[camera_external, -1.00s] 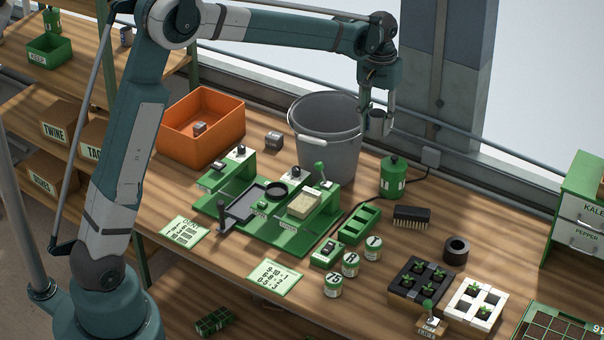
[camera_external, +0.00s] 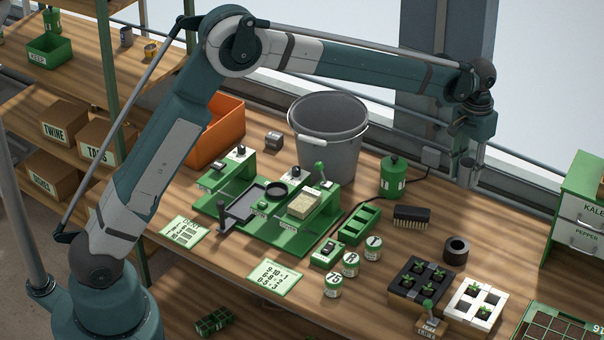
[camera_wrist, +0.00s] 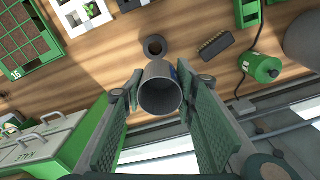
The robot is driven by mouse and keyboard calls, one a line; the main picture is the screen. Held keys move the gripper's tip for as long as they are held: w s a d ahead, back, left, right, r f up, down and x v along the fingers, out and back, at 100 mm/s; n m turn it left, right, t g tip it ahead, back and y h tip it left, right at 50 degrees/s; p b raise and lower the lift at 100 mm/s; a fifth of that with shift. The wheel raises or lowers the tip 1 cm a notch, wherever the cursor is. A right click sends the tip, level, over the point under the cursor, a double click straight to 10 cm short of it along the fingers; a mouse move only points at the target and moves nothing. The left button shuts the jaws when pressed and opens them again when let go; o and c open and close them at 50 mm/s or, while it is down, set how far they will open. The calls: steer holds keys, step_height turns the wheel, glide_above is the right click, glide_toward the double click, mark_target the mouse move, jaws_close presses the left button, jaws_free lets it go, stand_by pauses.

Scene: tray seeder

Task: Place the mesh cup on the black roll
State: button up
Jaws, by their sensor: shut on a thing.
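My gripper (camera_external: 467,166) is shut on the grey mesh cup (camera_external: 466,172) and holds it in the air near the back edge of the bench. In the wrist view the cup (camera_wrist: 160,88) sits between the two finger pads, its open end toward the camera. The black roll (camera_external: 456,250) stands on the bench below and in front of the gripper, its hollow top facing up. Nothing lies on the roll.
A black brush (camera_external: 411,217) and a green canister (camera_external: 394,178) stand left of the roll. A black seedling tray (camera_external: 422,279) and a white one (camera_external: 476,305) lie in front of it. A green drawer cabinet (camera_external: 578,215) stands at the right. Bare wood surrounds the roll.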

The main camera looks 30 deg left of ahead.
steer(key=shift+s+d+f, duration=0.1)
steer(key=shift+s+d, duration=0.15)
steer(key=shift+d, duration=0.65)
glide_above(458, 245)
step_height(458, 245, down, 10)
steer(key=shift+a+f, duration=0.1)
steer(key=shift+f, duration=0.45)
steer(key=shift+f, duration=3.1)
steer(key=shift+f, duration=0.1)
steer(key=shift+f+p, duration=0.3)
steer(key=shift+f, duration=1.45)
steer(key=shift+f, duration=0.2)
